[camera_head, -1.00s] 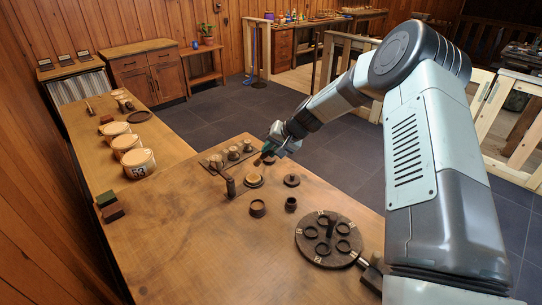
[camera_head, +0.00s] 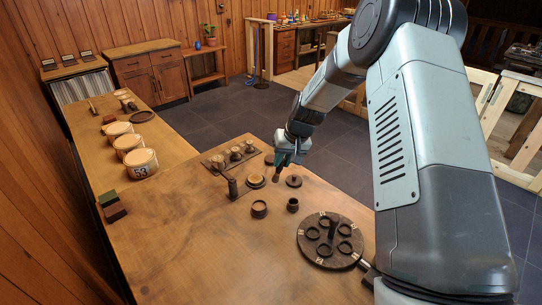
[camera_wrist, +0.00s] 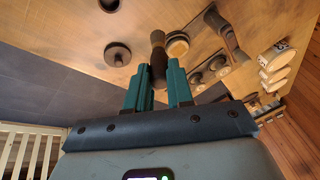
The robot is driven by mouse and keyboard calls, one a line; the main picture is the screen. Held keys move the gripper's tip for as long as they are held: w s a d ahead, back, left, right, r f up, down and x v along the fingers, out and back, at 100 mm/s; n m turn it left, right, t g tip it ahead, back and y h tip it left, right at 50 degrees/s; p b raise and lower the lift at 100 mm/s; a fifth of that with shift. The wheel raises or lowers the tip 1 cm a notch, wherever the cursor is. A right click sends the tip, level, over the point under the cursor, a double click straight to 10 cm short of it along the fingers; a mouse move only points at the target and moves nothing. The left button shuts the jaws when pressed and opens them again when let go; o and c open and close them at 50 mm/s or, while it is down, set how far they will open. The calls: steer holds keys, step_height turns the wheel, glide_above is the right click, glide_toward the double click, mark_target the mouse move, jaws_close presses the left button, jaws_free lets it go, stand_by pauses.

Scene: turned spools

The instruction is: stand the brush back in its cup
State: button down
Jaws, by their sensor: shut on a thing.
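My gripper (camera_head: 284,165) is shut on the brush (camera_head: 277,178), which hangs below the fingers, roughly upright, above the table. In the wrist view the brown brush (camera_wrist: 158,62) shows between the two teal fingers, its dark end pointing away from the gripper. A small dark open cup (camera_head: 293,204) stands upright on the table, nearer the head camera than the brush and a little to its right. It looks empty. A dark cup also shows cut off at the top edge of the wrist view (camera_wrist: 109,4). The brush is apart from the cup.
A knobbed dark disc (camera_head: 293,181) lies behind the cup. A turntable with rings (camera_head: 311,250) is in front.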

steer(key=s+d+r+n+h, duration=0.1)
steer(key=s+d+n+h, duration=0.1)
steer(key=s+d, duration=0.15)
steer(key=shift+s+d+x, duration=0.1)
steer(key=shift+d+x, duration=0.1)
steer(key=shift+x, duration=0.75)
steer(key=shift+s+d+x, duration=0.1)
steer(key=shift+d+x, duration=0.05)
steer(key=shift+x, duration=0.8)
steer(key=shift+s+d+x, duration=0.1)
steer(key=shift+d+x, duration=0.1)
steer(key=shift+x, duration=0.75)
steer(key=shift+f, duration=1.5)
stand_by(0.7)
steer(key=c, duration=0.9)
jaws_free()
steer(key=shift+r, duration=4.25)
